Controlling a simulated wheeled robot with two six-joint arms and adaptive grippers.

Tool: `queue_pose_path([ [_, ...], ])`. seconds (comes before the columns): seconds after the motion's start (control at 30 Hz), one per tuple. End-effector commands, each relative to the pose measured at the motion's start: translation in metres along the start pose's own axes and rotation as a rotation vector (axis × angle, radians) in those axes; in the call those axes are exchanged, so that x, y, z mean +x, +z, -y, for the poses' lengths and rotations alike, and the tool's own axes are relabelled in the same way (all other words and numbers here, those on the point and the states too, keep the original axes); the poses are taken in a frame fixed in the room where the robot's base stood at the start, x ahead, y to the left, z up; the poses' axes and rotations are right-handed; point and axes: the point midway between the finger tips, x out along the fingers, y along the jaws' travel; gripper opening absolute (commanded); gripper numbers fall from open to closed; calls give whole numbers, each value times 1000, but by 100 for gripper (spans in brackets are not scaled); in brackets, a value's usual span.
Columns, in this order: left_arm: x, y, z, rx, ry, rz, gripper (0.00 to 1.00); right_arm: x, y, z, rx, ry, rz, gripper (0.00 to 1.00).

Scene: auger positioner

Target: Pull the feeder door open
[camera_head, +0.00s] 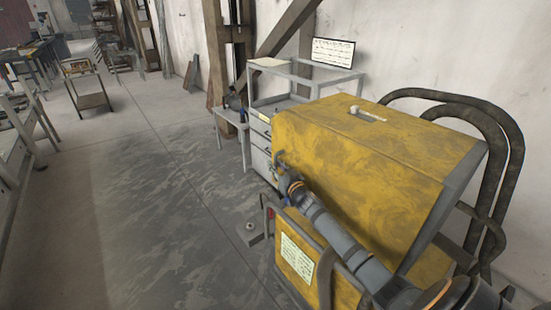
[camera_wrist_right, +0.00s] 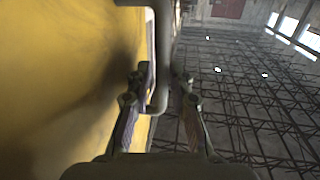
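The yellow feeder machine (camera_head: 345,170) stands at the right in the head view. Its large yellow cover, with a small pale handle (camera_head: 368,114) on top, looks closed. My right arm reaches across its front from the lower right, and my right gripper (camera_head: 280,165) is at the machine's far front edge. The yellow door surface (camera_wrist_right: 65,75) fills the left of that view. My left gripper is not in view.
A grey drawer cabinet (camera_head: 262,140) and a shelf frame with a white sign (camera_head: 333,52) stand behind the machine. Curved dark pipes (camera_head: 505,135) rise on its right. A small cart (camera_head: 90,95) stands farther back.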

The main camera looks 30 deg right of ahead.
Motion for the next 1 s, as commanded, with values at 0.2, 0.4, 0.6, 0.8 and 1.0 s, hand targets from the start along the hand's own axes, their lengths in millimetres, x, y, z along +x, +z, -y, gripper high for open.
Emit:
queue_pose_path([
  [0.2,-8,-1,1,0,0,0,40,7,1,2,-1,-2,0,21],
  [0.4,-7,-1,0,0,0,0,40,7,2,1,-2,-2,1,19],
  [0.6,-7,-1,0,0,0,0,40,6,1,1,-2,-1,1,0],
  [0.8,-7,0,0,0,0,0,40,6,1,1,-2,-1,1,0],
  [1.0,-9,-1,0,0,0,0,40,6,1,2,-2,-3,3,0],
])
